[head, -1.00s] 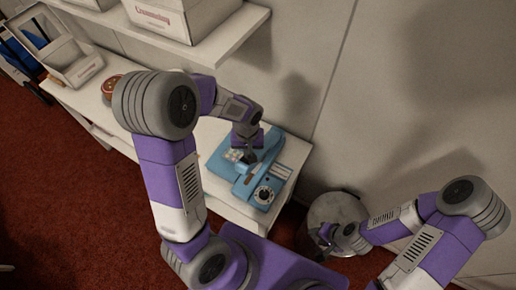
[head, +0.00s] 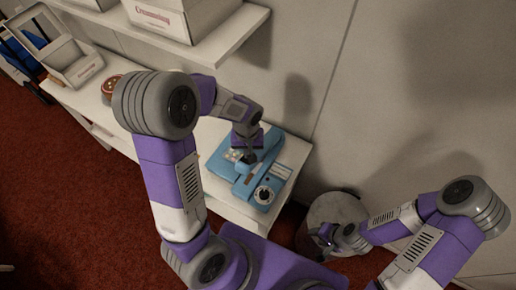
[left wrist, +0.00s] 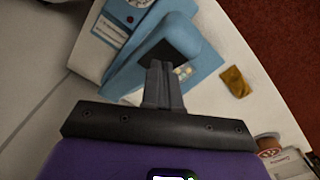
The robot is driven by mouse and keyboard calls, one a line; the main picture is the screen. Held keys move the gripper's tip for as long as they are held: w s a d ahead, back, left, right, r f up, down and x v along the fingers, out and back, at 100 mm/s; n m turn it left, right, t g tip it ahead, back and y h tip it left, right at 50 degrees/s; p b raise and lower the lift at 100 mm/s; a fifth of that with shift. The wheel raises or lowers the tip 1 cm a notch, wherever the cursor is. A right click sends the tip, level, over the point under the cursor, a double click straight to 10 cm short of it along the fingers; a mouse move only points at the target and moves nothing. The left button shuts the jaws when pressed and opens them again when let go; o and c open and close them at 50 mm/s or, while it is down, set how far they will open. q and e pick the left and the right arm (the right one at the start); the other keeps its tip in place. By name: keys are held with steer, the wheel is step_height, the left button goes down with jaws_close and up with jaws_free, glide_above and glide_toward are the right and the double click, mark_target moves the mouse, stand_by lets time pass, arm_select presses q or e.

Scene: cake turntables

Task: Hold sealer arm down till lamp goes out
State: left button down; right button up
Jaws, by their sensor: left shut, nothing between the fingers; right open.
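The blue sealer (head: 270,170) stands on the white counter, with a pale dial at its near right corner. Its blue arm (left wrist: 145,45) has a black pad at the end in the left wrist view. My left gripper (left wrist: 158,66) is shut and empty, its fingertips at the black pad; contact and how far the arm is down are hard to tell. In the head view the left gripper (head: 247,156) hangs over the sealer and partly hides it. I cannot make out whether a lamp is lit. My right gripper (head: 324,236) is open, away from the sealer.
A round grey-topped bin or stool (head: 338,207) stands by the right gripper. A small brown packet (left wrist: 236,82) lies beside the sealer. A round red-brown tin (head: 110,87) and an open box (head: 75,62) stand farther left. A shelf (head: 235,35) with boxes overhangs the counter.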

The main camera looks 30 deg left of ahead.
mark_target(246, 161)
arm_select(q)
steer(key=shift+f, duration=0.1)
steer(key=shift+s+a+f+b, duration=0.1)
steer(key=shift+s+f+b, duration=0.3)
steer(key=shift+f+b, duration=0.35)
steer(key=shift+s+f+b, duration=0.35)
steer(key=shift+f+b, duration=0.35)
steer(key=shift+s+f+b, duration=0.3)
steer(key=shift+f+b, duration=0.45)
steer(key=shift+f, duration=0.1)
steer(key=shift+s+f+b, duration=0.3)
steer(key=shift+f+b, duration=0.45)
steer(key=shift+f, duration=0.05)
steer(key=shift+f, duration=0.1)
steer(key=shift+s+f+b, duration=0.25)
steer(key=shift+f+b, duration=0.5)
steer(key=shift+f, duration=0.05)
steer(key=shift+s+f+b, duration=0.2)
steer(key=shift+f+b, duration=0.55)
steer(key=shift+f, duration=0.2)
